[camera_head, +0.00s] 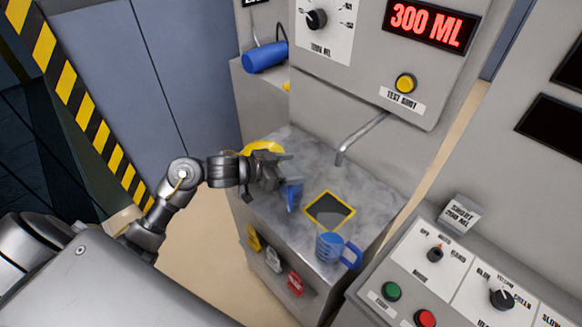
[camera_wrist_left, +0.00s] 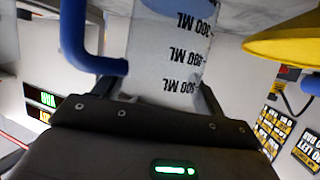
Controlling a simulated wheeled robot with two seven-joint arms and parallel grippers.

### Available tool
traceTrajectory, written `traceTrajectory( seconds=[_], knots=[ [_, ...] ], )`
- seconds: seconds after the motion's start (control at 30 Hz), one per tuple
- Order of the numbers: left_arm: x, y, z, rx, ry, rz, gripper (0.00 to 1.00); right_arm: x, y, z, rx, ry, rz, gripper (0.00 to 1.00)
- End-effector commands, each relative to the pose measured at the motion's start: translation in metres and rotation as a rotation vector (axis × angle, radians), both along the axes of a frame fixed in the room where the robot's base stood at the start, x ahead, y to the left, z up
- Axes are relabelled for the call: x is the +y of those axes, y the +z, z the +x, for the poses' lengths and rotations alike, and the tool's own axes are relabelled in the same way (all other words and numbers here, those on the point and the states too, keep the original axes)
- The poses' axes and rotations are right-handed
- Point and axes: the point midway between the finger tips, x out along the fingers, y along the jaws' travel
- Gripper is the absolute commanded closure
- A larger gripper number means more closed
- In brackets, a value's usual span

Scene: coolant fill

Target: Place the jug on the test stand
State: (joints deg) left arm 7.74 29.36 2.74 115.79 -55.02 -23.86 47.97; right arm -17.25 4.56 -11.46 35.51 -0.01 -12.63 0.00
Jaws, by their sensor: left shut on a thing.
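My left gripper (camera_head: 278,178) is shut on a jug (camera_head: 292,194), mostly hidden behind the fingers in the head view. In the left wrist view the jug (camera_wrist_left: 168,50) is clear-walled with black ML marks, and its blue handle (camera_wrist_left: 78,40) is at the left. Its markings and the background signs are both upside down there, so it looks roughly upright. It is left of a dark square with a yellow frame (camera_head: 350,206) on the grey counter, below a metal spout (camera_head: 362,138). I cannot tell whether the jug touches the counter. My right gripper is not in view.
A second blue jug (camera_head: 328,246) stands at the counter's front edge. A yellow object (camera_head: 262,147) is behind my gripper. A control panel (camera_head: 455,265) with knobs and buttons is at the right.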

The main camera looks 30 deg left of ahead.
Motion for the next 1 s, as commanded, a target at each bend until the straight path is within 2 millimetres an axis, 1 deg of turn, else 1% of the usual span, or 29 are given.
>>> traceTrajectory(
  seconds=[0.03,0.07,0.2,0.47,0.57,0.67,1.0],
  knots=[
    [0.000,-0.002,0.000,0.000,0.000,-0.001,0.82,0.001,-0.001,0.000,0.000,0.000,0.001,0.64],
    [0.000,-0.002,0.000,0.001,0.000,0.000,0.26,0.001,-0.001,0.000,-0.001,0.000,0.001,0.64],
    [0.000,-0.002,0.000,0.001,0.000,0.000,0.08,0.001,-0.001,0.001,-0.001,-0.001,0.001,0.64],
    [0.000,-0.001,0.000,0.001,0.000,0.001,0.07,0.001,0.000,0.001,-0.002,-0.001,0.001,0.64],
    [0.001,0.003,-0.001,0.000,0.000,0.001,0.07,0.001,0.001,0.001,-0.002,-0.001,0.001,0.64],
    [0.009,0.005,-0.010,0.001,0.001,0.004,0.07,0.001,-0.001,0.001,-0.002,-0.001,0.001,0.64],
    [0.047,0.030,-0.063,0.002,0.000,0.006,0.07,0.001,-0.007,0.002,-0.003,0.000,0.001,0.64]
  ],
)
